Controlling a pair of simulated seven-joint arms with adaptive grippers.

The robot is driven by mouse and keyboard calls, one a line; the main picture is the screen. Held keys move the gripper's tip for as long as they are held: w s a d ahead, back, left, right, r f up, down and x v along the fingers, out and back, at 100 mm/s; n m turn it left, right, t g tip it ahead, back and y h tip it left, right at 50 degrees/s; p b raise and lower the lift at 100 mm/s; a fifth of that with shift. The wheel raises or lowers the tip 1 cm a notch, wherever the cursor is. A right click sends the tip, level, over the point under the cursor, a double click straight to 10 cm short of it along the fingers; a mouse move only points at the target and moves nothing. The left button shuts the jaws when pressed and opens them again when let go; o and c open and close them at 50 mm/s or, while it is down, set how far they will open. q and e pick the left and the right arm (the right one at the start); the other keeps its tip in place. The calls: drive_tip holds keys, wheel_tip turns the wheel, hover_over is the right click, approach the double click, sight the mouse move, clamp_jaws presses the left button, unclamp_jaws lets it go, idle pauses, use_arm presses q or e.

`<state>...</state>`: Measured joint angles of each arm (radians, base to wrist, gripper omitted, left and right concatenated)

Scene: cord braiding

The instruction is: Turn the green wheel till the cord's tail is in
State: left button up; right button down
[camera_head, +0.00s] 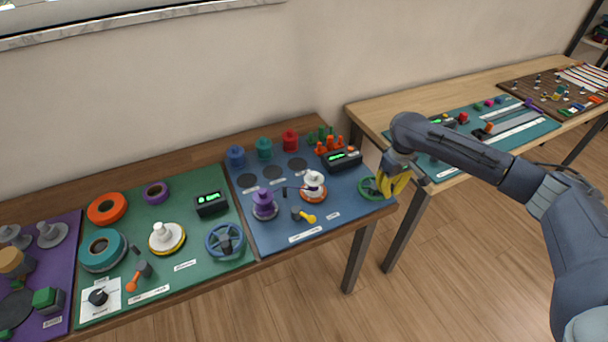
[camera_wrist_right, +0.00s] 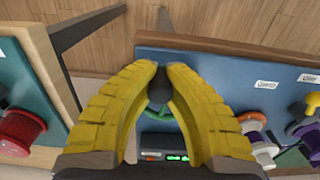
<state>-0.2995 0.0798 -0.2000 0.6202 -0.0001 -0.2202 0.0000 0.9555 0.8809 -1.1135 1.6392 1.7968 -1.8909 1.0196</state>
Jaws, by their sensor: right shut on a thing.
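The green wheel (camera_head: 368,187) is at the right end of the blue mat, partly hidden by my right gripper (camera_head: 387,191). In the right wrist view, the yellow fingers are closed on a dark knob (camera_wrist_right: 160,77) at the wheel's rim; part of the green wheel (camera_wrist_right: 158,113) shows between them. A white spool (camera_head: 314,181) on an orange-rimmed base and a purple spool (camera_head: 264,204) stand on the mat. A thin dark line shows between them; I cannot make out the cord's tail. My left gripper is out of view.
A black display box (camera_head: 341,160) with green digits stands behind the wheel. A yellow-handled lever (camera_head: 306,217) lies in front of the spools. The green mat (camera_head: 190,269) at left holds another wheel (camera_head: 225,242). A second table (camera_head: 390,105) stands at right, across a gap.

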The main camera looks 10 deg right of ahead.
drive_tip(key=shift+s+a, duration=0.5)
drive_tip(key=shift+a, duration=0.45)
